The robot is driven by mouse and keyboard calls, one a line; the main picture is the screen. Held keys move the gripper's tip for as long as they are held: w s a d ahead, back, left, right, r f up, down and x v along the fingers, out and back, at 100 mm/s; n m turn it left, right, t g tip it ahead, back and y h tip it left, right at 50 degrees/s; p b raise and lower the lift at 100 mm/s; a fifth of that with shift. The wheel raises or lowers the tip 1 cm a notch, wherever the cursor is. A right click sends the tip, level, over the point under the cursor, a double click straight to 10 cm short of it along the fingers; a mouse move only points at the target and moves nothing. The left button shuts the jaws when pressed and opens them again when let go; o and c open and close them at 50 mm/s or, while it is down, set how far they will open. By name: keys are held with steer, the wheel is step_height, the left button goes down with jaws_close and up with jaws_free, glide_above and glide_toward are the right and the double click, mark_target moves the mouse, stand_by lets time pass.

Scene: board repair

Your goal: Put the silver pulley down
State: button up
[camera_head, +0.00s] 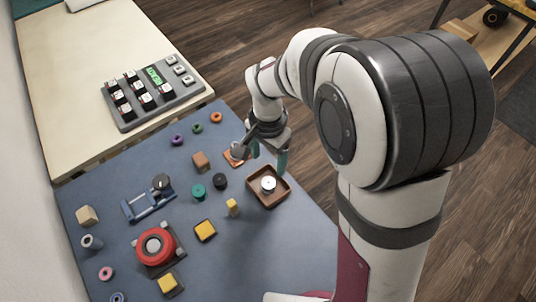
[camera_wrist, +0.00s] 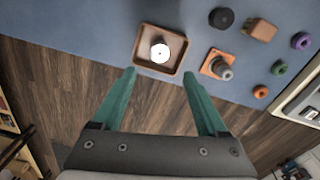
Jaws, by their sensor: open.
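The silver pulley (camera_head: 268,184) appears to be the pale, shiny round piece lying in a small brown wooden tray (camera_head: 283,196). In the wrist view the pulley (camera_wrist: 160,52) looks bright white, inside the tray rim (camera_wrist: 143,60). My gripper (camera_head: 269,155) has teal fingers and is beyond the tray in the head view. In the wrist view my gripper (camera_wrist: 159,74) is open, with nothing between its fingertips. The fingertips point towards the tray and appear apart from the pulley. Their exact height above the mat cannot be told.
An orange base with a grey fitting (camera_wrist: 217,66) is beside the tray. A black round piece (camera_head: 220,181), a teal one (camera_head: 199,192) and a yellow block (camera_head: 232,207) lie nearby. A red-rimmed wheel (camera_head: 154,245) sits further off. The blue mat (camera_head: 300,236) is bare near its right edge.

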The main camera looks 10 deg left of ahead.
steer(key=s+d+r, duration=0.6)
steer(key=d+r, duration=0.1)
steer(key=s+d+r+y, duration=0.1)
steer(key=s+d, duration=0.1)
steer(key=s, duration=0.5)
steer(key=s+d+r, duration=0.1)
steer(key=s+d, duration=0.1)
steer(key=s, duration=0.4)
steer(key=shift+s+d+n+y, duration=0.25)
steer(key=shift+s+n+y, duration=0.15)
